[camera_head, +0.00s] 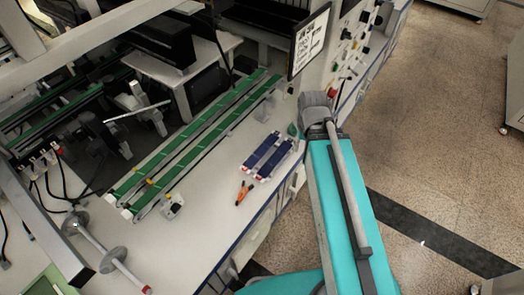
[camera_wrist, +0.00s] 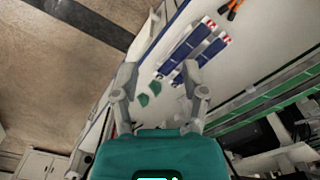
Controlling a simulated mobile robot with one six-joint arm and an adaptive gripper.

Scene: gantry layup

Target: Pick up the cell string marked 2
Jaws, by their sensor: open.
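Two dark blue cell strings lie side by side on the white bench. In the head view one is at the left (camera_head: 261,150) and the other at the right (camera_head: 275,158). The wrist view shows the same pair, one left (camera_wrist: 184,44) and one right (camera_wrist: 200,58), with white-and-red marked ends. The marks are too small to read, so I cannot tell which string is marked 2. My gripper (camera_wrist: 159,72) is open in the wrist view, with nothing held between its fingers. The strings lie beyond its fingertips. I cannot make out the gripper clearly in the head view.
Orange-handled pliers (camera_head: 243,192) lie near the strings' near end. Long green conveyor rails (camera_head: 195,142) run along the left of the strings. Small green pieces (camera_wrist: 149,93) lie near the gripper. A sign panel (camera_head: 310,40) stands behind. The bench's near part is mostly clear.

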